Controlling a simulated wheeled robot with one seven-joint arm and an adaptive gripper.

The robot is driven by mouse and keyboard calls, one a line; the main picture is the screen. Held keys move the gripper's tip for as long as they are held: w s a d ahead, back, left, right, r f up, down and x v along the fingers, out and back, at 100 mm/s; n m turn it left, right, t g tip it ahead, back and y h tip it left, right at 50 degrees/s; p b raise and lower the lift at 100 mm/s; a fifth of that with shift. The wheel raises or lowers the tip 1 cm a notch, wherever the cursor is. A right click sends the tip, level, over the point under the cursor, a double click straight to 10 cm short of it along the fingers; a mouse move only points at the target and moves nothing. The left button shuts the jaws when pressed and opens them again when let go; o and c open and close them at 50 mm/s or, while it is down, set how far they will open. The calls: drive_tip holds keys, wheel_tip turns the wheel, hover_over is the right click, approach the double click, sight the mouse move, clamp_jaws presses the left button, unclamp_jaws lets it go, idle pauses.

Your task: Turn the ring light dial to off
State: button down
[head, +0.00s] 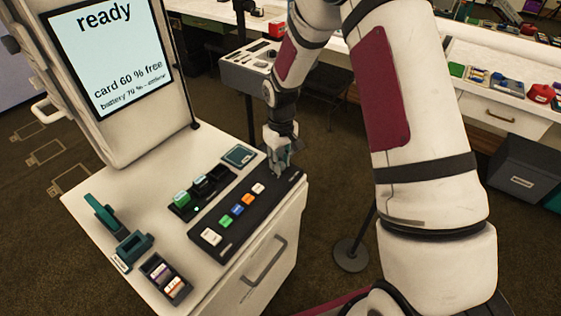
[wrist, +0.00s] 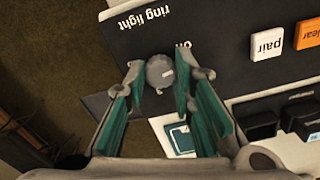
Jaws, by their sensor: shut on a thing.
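The ring light dial (wrist: 160,71) is a small round grey knob on a dark control panel (wrist: 222,60), with a light mark on its face. The words "ring light" and a partly covered "on" are printed beside it. My gripper (wrist: 157,76) is around the dial, one fingertip on each side, shut on it. In the head view my gripper (head: 279,168) points down at the far right end of the dark panel (head: 232,228) and hides the dial there.
The panel carries a pair button (wrist: 268,43), an orange button (wrist: 308,34) and several other coloured buttons. Behind it are a battery charger (head: 200,192) and a teal-edged pad (head: 239,156). A screen (head: 106,52) reading "ready" stands at left. A post base (head: 350,254) is on the floor at right.

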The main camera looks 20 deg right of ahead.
drive_tip(key=shift+n, duration=1.7)
drive_tip(key=c, duration=1.3)
unclamp_jaws()
drive_tip(key=shift+c, duration=0.2)
wheel_tip(320, 180, up, 12)
